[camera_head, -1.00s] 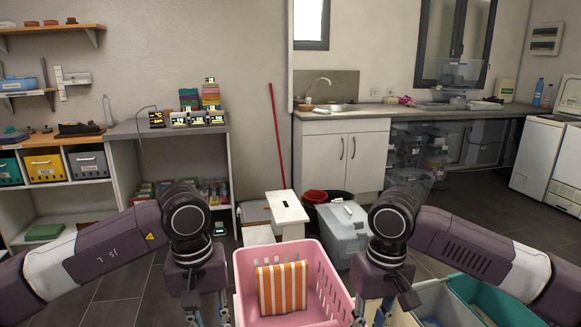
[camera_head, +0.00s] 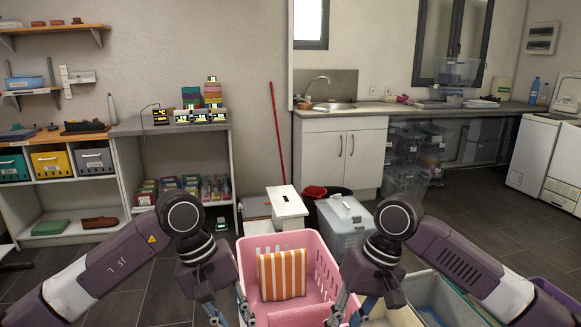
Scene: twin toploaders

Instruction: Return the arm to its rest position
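My two arms reach in from the left and right sides. My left gripper (camera_head: 232,314) hangs beside the left rim of a pink laundry basket (camera_head: 328,264), its fingers apart. My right gripper (camera_head: 350,312) is at the right side of the basket, its fingers also apart. Both grippers look empty, and their tips are close to the bottom edge of the picture. An orange-and-white striped cloth (camera_head: 282,275) is draped at the far inner side of the basket. A pink folded cloth (camera_head: 300,316) lies nearer in it.
A white step stool (camera_head: 287,203) and a grey lidded bin (camera_head: 345,225) stand behind the basket. Bins with teal and cream parts (camera_head: 437,290) sit at the right, close to my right arm. Shelves (camera_head: 170,130) line the left wall. Dark floor (camera_head: 475,215) is open at the right.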

